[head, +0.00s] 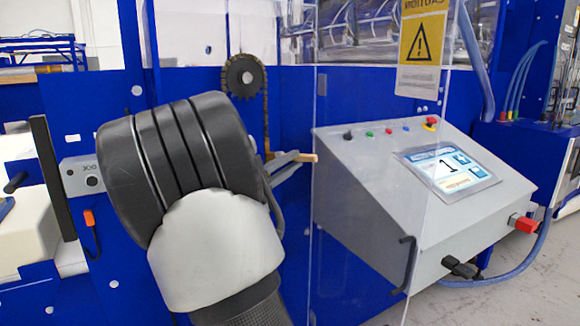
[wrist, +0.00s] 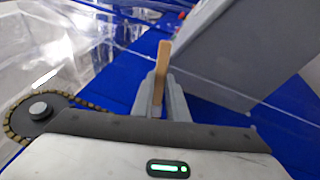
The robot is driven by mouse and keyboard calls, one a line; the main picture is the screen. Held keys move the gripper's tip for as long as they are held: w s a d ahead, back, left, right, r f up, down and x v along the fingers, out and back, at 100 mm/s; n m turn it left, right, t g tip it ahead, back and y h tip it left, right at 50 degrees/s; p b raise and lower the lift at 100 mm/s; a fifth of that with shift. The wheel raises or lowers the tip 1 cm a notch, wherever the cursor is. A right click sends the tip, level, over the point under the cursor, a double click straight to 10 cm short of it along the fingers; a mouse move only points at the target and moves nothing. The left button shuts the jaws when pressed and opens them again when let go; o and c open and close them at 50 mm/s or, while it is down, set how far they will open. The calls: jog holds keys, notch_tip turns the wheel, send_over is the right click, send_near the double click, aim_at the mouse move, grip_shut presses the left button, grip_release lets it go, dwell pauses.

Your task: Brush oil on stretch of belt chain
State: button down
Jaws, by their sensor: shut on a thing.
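A dark sprocket (head: 244,76) with a brown belt chain (head: 265,112) around it is mounted on the blue machine panel. One strand hangs down at its right, and its lower part is hidden behind my arm. In the wrist view the sprocket (wrist: 38,108) and chain (wrist: 12,122) are at the left. My gripper (head: 300,158) is shut on a brush, whose wooden handle (head: 314,158) sticks out to the right. In the wrist view my gripper (wrist: 160,82) holds the tan handle (wrist: 164,60) upright. The bristles cannot be made out. Whether the brush touches the chain cannot be told.
A grey control console (head: 400,190) with a screen and buttons stands right of my gripper. A clear panel (head: 440,70) with a yellow caution sign (head: 422,38) is in front of the machine. A black handle bar (head: 50,175) is at the left.

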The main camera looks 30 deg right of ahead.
notch_tip(320, 180, up, 5)
jog(key=shift+f+p, duration=0.15)
jog(key=shift+p, duration=0.75)
jog(key=s+b, duration=0.1)
jog(key=s, duration=0.5)
jog(key=shift+a, duration=0.15)
jog(key=shift+s+b, duration=0.1)
jog(key=shift+b, duration=0.2)
jog(key=s, duration=0.2)
jog(key=shift+s+a, duration=0.1)
jog(key=shift+s, duration=0.25)
dwell(1.0)
